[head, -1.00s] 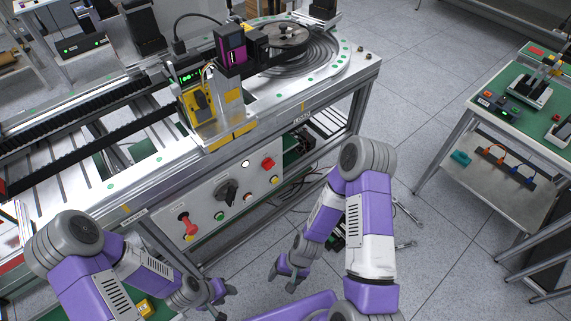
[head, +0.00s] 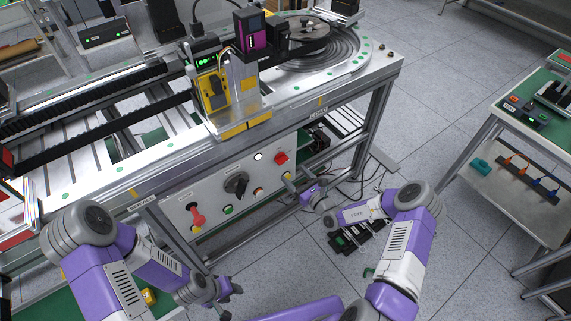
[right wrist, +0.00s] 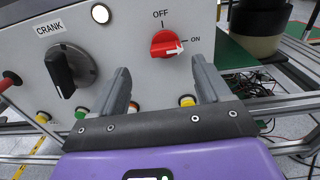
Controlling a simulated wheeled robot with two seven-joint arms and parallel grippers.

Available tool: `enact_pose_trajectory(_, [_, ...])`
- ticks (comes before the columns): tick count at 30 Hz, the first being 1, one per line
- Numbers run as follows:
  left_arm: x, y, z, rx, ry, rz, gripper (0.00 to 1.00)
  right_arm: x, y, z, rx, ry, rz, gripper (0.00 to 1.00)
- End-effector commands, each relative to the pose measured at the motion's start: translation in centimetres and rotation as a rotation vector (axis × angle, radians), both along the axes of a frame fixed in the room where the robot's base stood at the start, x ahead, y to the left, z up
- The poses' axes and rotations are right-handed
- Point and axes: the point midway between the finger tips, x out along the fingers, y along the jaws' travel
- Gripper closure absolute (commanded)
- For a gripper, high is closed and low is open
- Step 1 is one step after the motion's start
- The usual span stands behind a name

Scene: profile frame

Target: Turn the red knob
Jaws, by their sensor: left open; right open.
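The red knob (right wrist: 165,44) sits on the grey control panel, between the printed words OFF above and ON to the right. Its white mark points right, toward ON. It also shows at the panel's right end in the head view (head: 281,158). My right gripper (right wrist: 160,72) is open and empty. In the right wrist view its fingers point at the panel, with the knob above and between the tips, not gripped. In the head view my right gripper (head: 289,179) is just below the knob. My left gripper (head: 222,292) is open, low and left, away from the panel.
A black crank knob (right wrist: 60,70) is left of the red knob. A white button (right wrist: 100,13) and several coloured buttons are close by. Cables hang below the bench (head: 310,112) at right.

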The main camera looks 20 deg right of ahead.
Motion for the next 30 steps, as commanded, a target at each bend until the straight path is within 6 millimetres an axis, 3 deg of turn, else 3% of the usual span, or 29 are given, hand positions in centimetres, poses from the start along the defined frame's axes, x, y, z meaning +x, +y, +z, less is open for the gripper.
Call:
enact_pose_trajectory(3, [0.0, 0.0, -0.4, 0.0, 0.0, 0.0, 0.57, 1.1, -0.4, 0.0, 0.009, -0.009, -0.029, 0.23])
enact_pose_trajectory(16, [0.0, 0.0, -2.6, 0.0, 0.0, 0.0, 0.57, 6.7, 1.7, -0.1, 0.008, -0.005, -0.026, 0.23])
enact_pose_trajectory(27, [0.0, 0.0, -2.7, 0.0, 0.0, 0.0, 0.57, 7.3, 2.0, 0.1, 0.009, -0.003, -0.025, 0.23])
enact_pose_trajectory(30, [0.0, 0.0, -2.7, 0.0, 0.0, 0.0, 0.57, 7.3, 2.0, 0.1, 0.009, -0.003, -0.025, 0.39])
